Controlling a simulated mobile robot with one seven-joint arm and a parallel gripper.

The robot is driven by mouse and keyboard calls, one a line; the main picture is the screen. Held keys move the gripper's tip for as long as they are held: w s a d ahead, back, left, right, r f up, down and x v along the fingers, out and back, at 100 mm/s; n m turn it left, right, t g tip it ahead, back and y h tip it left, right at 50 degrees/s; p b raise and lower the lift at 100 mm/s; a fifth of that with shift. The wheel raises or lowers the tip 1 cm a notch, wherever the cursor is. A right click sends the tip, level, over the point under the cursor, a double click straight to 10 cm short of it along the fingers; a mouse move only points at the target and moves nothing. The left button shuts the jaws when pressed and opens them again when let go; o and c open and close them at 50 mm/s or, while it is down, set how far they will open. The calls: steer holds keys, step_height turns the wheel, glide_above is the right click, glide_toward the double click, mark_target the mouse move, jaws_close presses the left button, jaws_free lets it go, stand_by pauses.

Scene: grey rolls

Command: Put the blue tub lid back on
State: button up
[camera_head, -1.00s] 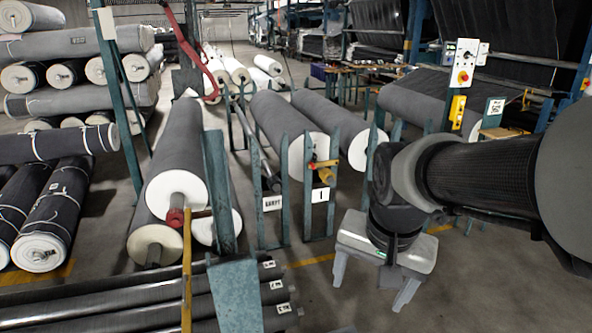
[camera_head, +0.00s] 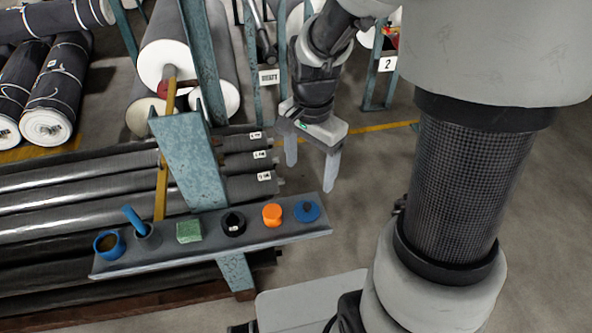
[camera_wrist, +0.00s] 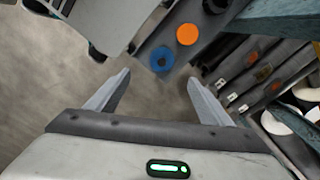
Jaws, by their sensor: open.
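The blue tub (camera_head: 109,244) stands open at the left end of a narrow grey shelf, with something brownish inside. The round blue lid (camera_head: 307,211), with a knob on top, lies at the shelf's right end. My gripper (camera_head: 309,176) is open and empty. It hangs above and behind the lid, apart from it. In the wrist view the lid (camera_wrist: 163,59) shows just beyond and between my fingertips (camera_wrist: 158,76). The tub is not in the wrist view.
On the grey shelf (camera_head: 270,237), between tub and lid, stand a dark cup (camera_head: 149,239) with a blue stick (camera_head: 133,218), a green block (camera_head: 188,231), a black round thing (camera_head: 233,224) and an orange piece (camera_head: 272,214). A teal post (camera_head: 188,165) rises behind the shelf. Grey rolls lie behind.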

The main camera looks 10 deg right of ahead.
steer(key=b, duration=0.2)
glide_above(307, 205)
steer(key=f, duration=1)
steer(key=shift+s+f, duration=0.15)
steer(key=shift+s, duration=0.2)
steer(key=f, duration=0.5)
steer(key=shift+w+f, duration=0.1)
steer(key=shift+w, duration=0.25)
steer(key=c, duration=1.2)
